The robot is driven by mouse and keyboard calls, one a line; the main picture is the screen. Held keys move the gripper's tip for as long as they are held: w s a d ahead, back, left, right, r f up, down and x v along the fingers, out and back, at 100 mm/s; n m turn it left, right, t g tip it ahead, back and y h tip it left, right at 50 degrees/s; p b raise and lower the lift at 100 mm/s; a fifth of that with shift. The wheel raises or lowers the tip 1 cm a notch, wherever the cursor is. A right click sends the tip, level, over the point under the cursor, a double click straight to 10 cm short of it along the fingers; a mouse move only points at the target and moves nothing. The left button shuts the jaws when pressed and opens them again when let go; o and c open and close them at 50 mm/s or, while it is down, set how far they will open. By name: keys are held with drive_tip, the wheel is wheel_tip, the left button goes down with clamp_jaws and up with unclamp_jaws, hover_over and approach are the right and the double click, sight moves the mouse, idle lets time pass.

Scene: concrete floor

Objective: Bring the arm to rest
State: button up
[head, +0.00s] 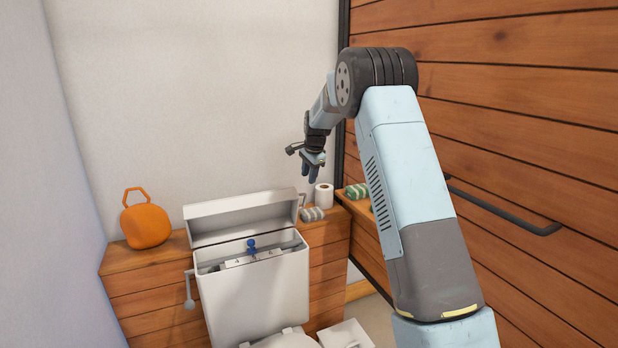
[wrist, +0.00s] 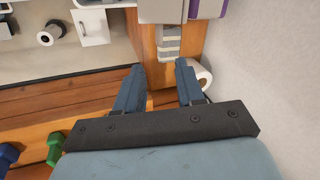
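My arm (head: 405,170) rises on the right in the head view and bends at a dark elbow, with the forearm reaching away to the left. My gripper (head: 314,168) hangs fingers down above the wooden ledge (head: 145,270), near the white paper roll (head: 324,196). In the wrist view my gripper (wrist: 158,82) has its two blue fingers apart, with nothing between them. The paper roll (wrist: 204,77) shows there behind the right finger, partly hidden. I cannot tell the exact height of the fingers above the ledge.
A toilet cistern (head: 262,305) stands open with its lid (head: 240,213) tilted up behind it. An orange handled object (head: 145,225), a grey striped cloth (head: 312,214) and a green one (head: 357,191) are on the ledges. A plank wall with a dark rail (head: 505,218) is at right.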

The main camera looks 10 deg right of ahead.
drive_tip(key=s+d+r+n, duration=0.1)
drive_tip(key=s+r+n, duration=0.2)
drive_tip(key=s+r, duration=0.8)
drive_tip(key=s+r+n, duration=0.3)
drive_tip(key=s+r, duration=0.4)
drive_tip(key=s, duration=0.8)
drive_tip(key=s+d+f+n+t, duration=0.1)
drive_tip(key=s+f+n, duration=0.2)
drive_tip(key=s, duration=2.8)
drive_tip(key=n, duration=0.4)
drive_tip(key=shift+s+d+f+t+h, duration=0.15)
drive_tip(key=shift+s+d+t+h, duration=0.05)
drive_tip(key=shift+s+t+h, duration=0.2)
